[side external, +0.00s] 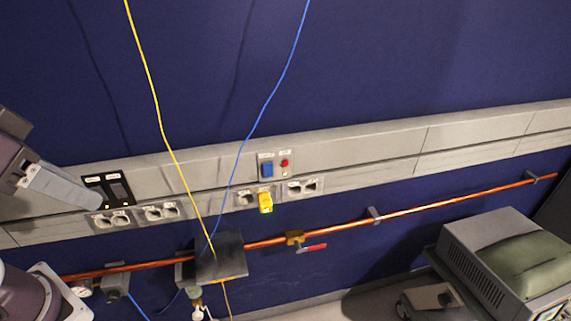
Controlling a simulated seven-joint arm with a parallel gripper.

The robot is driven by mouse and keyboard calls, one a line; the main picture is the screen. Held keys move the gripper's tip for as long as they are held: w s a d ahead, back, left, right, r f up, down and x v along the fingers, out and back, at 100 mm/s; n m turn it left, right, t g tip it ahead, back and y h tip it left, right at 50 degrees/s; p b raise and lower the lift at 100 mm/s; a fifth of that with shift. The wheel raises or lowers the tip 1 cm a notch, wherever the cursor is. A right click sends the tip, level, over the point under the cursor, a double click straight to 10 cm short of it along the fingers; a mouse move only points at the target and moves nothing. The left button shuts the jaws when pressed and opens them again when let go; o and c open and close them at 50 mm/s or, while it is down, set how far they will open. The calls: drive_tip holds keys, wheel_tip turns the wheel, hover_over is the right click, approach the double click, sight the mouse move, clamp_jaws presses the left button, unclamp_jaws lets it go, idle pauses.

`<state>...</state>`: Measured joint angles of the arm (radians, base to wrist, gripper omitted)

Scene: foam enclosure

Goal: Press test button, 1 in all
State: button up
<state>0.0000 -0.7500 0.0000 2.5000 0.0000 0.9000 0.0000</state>
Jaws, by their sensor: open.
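A small panel on the grey wall trunking, near the middle of the side external view, carries a red round button (284,163). The labels there are too small to read, so I cannot tell which is marked test. My gripper (98,203) is at the far left, in front of the trunking and overlapping the lower part of a black switch panel (108,189). It is open, and nothing shows in it. It is well to the left of the red button. Whether it touches the black panel I cannot tell.
A yellow plug (265,203) sits in a socket below the button panel. A yellow cable (160,115) and a blue cable (273,95) hang across the wall. A copper pipe (420,208) with a red-handled valve (312,247) runs below. A grey machine (490,258) stands at lower right.

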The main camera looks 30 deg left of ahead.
clamp_jaws()
idle(1.5)
